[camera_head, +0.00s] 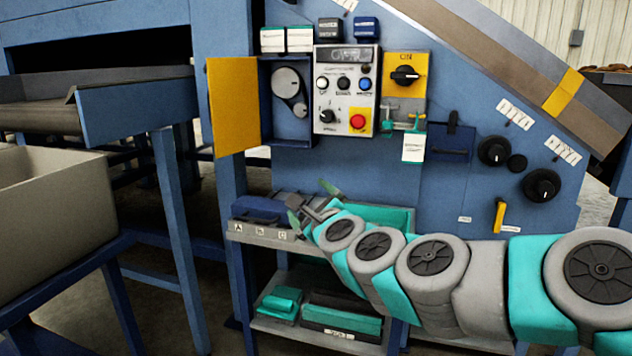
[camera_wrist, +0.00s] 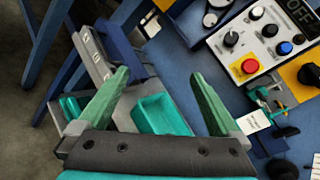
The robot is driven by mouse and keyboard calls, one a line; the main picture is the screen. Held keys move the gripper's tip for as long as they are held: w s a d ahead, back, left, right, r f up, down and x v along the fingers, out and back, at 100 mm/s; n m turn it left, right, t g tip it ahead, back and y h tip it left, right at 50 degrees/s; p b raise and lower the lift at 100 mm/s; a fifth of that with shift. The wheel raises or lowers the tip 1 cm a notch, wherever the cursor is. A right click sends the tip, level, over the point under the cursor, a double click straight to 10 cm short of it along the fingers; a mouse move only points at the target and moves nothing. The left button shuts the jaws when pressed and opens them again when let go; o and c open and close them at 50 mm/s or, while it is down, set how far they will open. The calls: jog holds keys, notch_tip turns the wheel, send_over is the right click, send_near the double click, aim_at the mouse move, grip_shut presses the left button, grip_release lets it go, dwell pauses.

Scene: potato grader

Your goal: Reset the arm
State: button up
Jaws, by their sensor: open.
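My arm reaches in from the right edge of the head view, over the small trolley shelf below the control panel. My gripper (camera_head: 310,207) is at its end, partly hidden by my own arm links. In the wrist view my gripper (camera_wrist: 165,92) shows two green fingers spread wide apart with nothing between them. A teal bin (camera_wrist: 162,115) on the trolley lies behind the gap between the fingers; it also shows in the head view (camera_head: 385,215), behind my arm. The fingers appear apart from it.
The control panel (camera_head: 346,92) has a red button and knobs. A yellow door (camera_head: 234,106) stands open to its left. A yellow ON switch (camera_head: 405,77), hanging tag (camera_head: 413,148) and black knobs (camera_head: 541,185) are on the blue machine. A beige crate (camera_head: 60,200) stands at left.

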jog(key=s+a+f+n+g+y+p, duration=0.1)
jog(key=s+f+n+g, duration=0.45)
jog(key=s+n, duration=0.35)
jog(key=s+a+f+n+g+p, duration=0.1)
jog(key=s+f+n+g, duration=0.3)
jog(key=s+f+n, duration=0.35)
jog(key=s+d+f+n+g+h, duration=0.2)
jog(key=s+d, duration=0.4)
jog(key=s, duration=0.2)
jog(key=s+d+f+n+g+h+p, duration=0.1)
jog(key=s+d+f+n+g+h, duration=0.1)
jog(key=s+d, duration=0.4)
jog(key=s+d+f+n+g+h, duration=0.2)
jog(key=s+d+n+g, duration=0.1)
jog(key=s, duration=0.8)
jog(key=d+g, duration=0.1)
jog(key=d, duration=0.1)
jog(key=shift+s+d+n+p, duration=0.3)
jog(key=shift+d+n+p, duration=0.05)
jog(key=shift+d+p, duration=0.05)
jog(key=shift+g, duration=0.25)
